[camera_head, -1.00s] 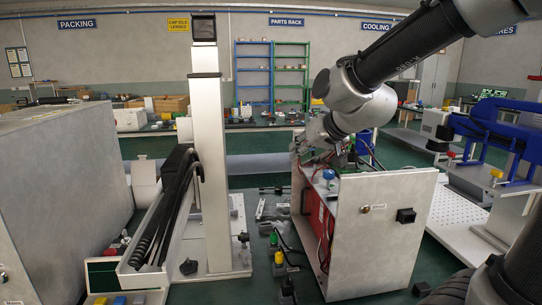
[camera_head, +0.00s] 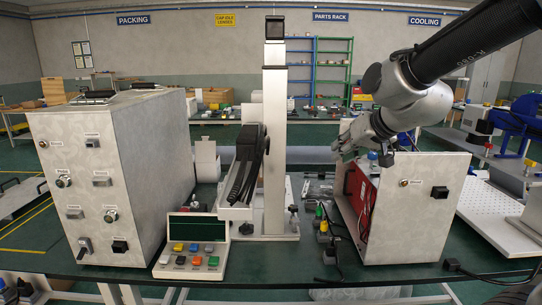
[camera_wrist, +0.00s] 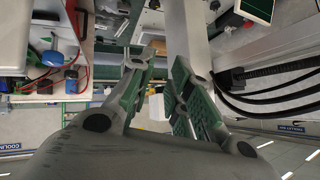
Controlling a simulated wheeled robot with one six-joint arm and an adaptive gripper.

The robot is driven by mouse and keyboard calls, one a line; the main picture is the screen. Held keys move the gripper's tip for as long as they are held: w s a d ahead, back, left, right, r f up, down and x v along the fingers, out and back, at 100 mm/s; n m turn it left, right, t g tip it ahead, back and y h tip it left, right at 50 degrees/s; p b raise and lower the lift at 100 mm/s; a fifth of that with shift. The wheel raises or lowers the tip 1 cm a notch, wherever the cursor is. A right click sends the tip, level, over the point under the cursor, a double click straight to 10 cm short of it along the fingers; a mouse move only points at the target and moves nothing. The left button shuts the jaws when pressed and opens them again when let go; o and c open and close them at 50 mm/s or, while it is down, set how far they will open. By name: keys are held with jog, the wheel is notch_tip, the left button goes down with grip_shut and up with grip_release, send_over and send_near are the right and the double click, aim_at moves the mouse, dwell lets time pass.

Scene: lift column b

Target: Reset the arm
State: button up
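My arm (camera_head: 430,75) reaches in from the upper right of the head view. My gripper (camera_head: 343,150) hangs over the left edge of the grey box with the red part (camera_head: 415,215), in front of the shelves. In the wrist view my gripper (camera_wrist: 157,80) has its two green-padded fingers apart, with nothing between them. The lift column (camera_head: 274,140) stands upright to the left of my gripper, apart from it.
A large grey cabinet (camera_head: 75,195) stands at the left. A button panel (camera_head: 191,247) lies at the table's front. A white perforated board (camera_head: 495,215) lies to the right. Small parts and cables (camera_head: 325,225) lie between column and box. A blue component (camera_wrist: 52,58) shows in the wrist view.

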jog(key=s+d+f+g+h, duration=0.1)
jog(key=s+d+g+h, duration=0.1)
jog(key=s+d, duration=0.7)
jog(key=s+d+f+g+h, duration=0.1)
jog(key=s+d+g+h, duration=0.1)
jog(key=s+d, duration=0.7)
jog(key=s, duration=0.5)
jog(key=shift+s+f+m+g, duration=0.25)
jog(key=shift+s+m+g, duration=0.05)
jog(key=shift+m+g, duration=0.1)
dwell(1.3)
